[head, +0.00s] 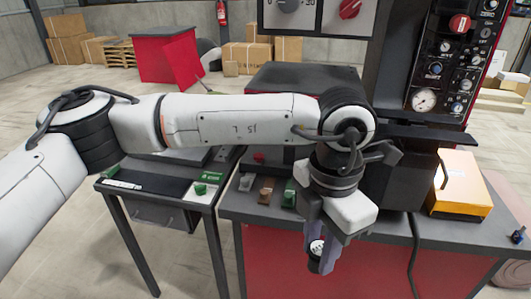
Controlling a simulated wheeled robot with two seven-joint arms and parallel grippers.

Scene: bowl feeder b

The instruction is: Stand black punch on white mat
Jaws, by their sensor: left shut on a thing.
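My left gripper (322,249) points down in front of the machine bench. It is shut on a small dark piece with a pale, marked top (316,249), which looks like the black punch. The fingers hide part of it, and it is held in the air before the bench's red front. The white mat (206,198) lies at the right end of the small dark table on the left, well left of the gripper. A green piece (201,188) is on or at the mat. My right gripper is not in view.
A yellow-orange box (461,185) sits at the bench's right. A gap separates the small table from the bench. A control panel (450,60) rises behind.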

